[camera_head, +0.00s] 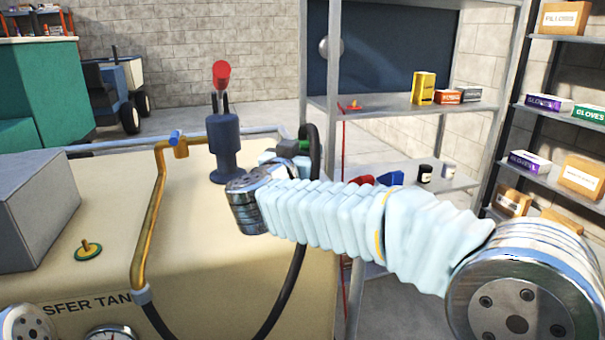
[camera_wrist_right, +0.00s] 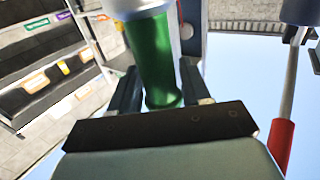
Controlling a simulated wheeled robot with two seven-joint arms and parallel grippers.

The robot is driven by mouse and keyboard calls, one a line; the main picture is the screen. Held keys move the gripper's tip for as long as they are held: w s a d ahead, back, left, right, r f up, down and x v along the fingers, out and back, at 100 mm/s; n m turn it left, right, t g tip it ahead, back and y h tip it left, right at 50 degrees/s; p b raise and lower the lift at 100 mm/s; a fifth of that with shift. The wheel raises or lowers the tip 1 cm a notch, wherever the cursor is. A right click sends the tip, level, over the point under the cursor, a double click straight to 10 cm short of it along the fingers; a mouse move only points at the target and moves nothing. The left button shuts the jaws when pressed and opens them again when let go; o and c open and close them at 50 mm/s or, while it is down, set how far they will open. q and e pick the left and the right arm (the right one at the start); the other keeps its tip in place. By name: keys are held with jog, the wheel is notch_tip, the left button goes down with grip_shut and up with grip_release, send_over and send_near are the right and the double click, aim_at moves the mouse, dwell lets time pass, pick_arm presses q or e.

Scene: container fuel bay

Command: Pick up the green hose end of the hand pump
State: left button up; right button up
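The hand pump (camera_head: 224,140) is a blue-grey body with a red-topped handle (camera_head: 221,75), upright on the cream transfer tank. The green hose end (camera_head: 304,145) is a small patch beside my right gripper (camera_head: 284,153) in the head view, mostly hidden. In the right wrist view the green hose end (camera_wrist_right: 158,62) is a green cylinder between the two dark fingers of my right gripper (camera_wrist_right: 160,80). The fingers lie close on both sides and look shut on it. A black hose (camera_head: 315,150) loops up beside the gripper. My left gripper is not in view.
The cream tank top (camera_head: 110,190) carries a brass pipe (camera_head: 150,215), a grey box (camera_head: 40,210) and a green-and-brass cap (camera_head: 88,250). A metal shelf (camera_head: 400,112) with small boxes stands behind my right arm. More shelves with boxes are at the right.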

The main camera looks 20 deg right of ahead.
grip_shut()
notch_tip(320, 180, up, 10)
jog(key=shift+r+p, duration=0.1)
jog(key=shift+p, duration=1.05)
